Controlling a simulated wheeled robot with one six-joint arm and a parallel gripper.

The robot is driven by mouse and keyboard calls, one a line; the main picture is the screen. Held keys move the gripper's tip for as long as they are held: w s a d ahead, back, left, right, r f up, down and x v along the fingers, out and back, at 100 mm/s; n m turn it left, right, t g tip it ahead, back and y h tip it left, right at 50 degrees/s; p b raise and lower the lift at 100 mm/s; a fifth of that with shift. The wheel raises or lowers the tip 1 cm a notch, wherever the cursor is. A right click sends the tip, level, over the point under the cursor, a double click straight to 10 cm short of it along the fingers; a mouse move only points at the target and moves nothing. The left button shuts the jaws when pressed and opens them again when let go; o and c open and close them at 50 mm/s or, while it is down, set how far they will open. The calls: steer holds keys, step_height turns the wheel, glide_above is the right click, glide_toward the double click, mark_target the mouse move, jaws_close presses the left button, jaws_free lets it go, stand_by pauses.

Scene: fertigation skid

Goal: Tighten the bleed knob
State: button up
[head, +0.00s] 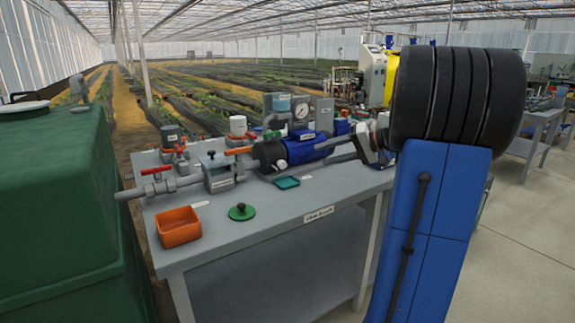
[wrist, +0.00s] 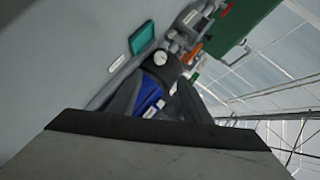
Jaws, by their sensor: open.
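A small dark knob (head: 211,154) stands on top of a grey valve body (head: 219,175) in the pipe line. It may be the bleed knob; no readable label confirms this. My gripper (head: 326,151) is open and reaches in from the right, well to the right of that knob. Its grey fingers lie beside a blue cylinder (head: 307,147) with a black end (head: 267,156). In the wrist view the labelled blue cylinder (wrist: 148,97) shows between my fingers (wrist: 156,92), with the black end (wrist: 158,70) beyond. I cannot tell whether the fingers touch it.
The grey bench (head: 285,212) holds an orange bin (head: 179,226), a green disc (head: 242,212) and a teal tray (head: 287,183). A red-handled valve (head: 157,171) sits on the pipe at left. A green tank (head: 55,200) flanks the bench. The bench front is mostly clear.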

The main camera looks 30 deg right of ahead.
mark_target(286, 164)
steer(key=x, duration=1.5)
steer(key=shift+w+a+f, duration=0.1)
steer(key=shift+w+f, duration=0.05)
steer(key=shift+w, duration=0.05)
steer(key=c, duration=1)
steer(key=shift+m+y, duration=0.4)
steer(key=shift+c, duration=0.2)
steer(key=o, duration=1)
steer(key=shift+o, duration=0.2)
steer(key=shift+s, duration=0.1)
steer(key=v, duration=1.7)
steer(key=shift+s+f, duration=0.25)
steer(key=shift+f, duration=0.05)
